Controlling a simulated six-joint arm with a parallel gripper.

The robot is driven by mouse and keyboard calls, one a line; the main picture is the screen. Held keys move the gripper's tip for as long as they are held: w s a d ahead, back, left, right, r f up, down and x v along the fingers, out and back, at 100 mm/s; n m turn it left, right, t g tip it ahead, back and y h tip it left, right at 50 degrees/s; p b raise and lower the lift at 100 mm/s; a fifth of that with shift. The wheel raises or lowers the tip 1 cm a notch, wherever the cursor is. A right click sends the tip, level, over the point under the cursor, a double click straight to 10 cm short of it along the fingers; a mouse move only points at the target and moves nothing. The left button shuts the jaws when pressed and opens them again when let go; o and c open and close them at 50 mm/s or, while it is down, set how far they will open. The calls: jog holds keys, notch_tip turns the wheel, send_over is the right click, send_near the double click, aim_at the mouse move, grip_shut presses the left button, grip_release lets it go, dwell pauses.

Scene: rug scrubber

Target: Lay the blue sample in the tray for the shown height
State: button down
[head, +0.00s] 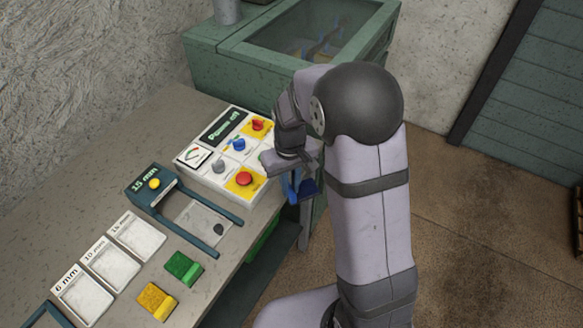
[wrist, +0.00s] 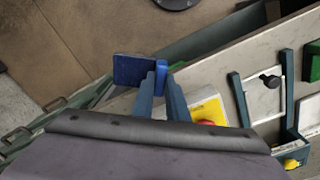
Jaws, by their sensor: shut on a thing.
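My gripper (head: 291,180) is shut on the blue sample (head: 308,189), held in the air beyond the table's right edge, near the control panel. In the wrist view the blue sample (wrist: 134,70) sits between the fingertips (wrist: 161,75). Three white trays lie in a row on the table: one marked 6 mm (head: 86,300), one marked 10 mm (head: 111,270) and a third (head: 137,238) whose small label is hard to read. The dark blue height gauge (head: 150,190) has a display that appears to read 15 mm and a yellow button.
A green sample (head: 184,268) and a yellow sample (head: 158,301) lie right of the trays. A white control panel (head: 205,165) with red, blue and grey knobs stands behind the gauge. A green glass-topped cabinet (head: 220,60) is at the back.

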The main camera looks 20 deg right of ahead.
jog(key=w+a+r+n+p, duration=0.1)
jog(key=a+r+n, duration=0.1)
jog(key=w+a+r+n+p, duration=0.1)
jog(key=w+a+r+n, duration=0.1)
jog(key=a, duration=0.1)
jog(key=w+a+r+n+p, duration=0.1)
jog(key=w+a+r, duration=0.1)
jog(key=shift+w+a+r+n, duration=0.1)
jog(key=shift+a+r+n, duration=0.05)
jog(key=shift+a+n, duration=0.2)
jog(key=s+a+n+p, duration=0.1)
jog(key=s+a+n, duration=0.2)
jog(key=a, duration=0.8)
jog(key=s+a+n+p, duration=0.1)
jog(key=s+a+n, duration=0.3)
jog(key=a, duration=0.7)
jog(key=s+a+n+p, duration=0.2)
jog(key=s+a+n, duration=0.1)
jog(key=a, duration=0.9)
jog(key=shift+s, duration=0.3)
jog(key=shift+f, duration=0.2)
jog(key=shift+f+b, duration=2.65)
jog(key=shift+f, duration=0.7)
jog(key=shift+f, duration=0.1)
jog(key=c, duration=1.7)
grip_release()
jog(key=shift+o, duration=0.2)
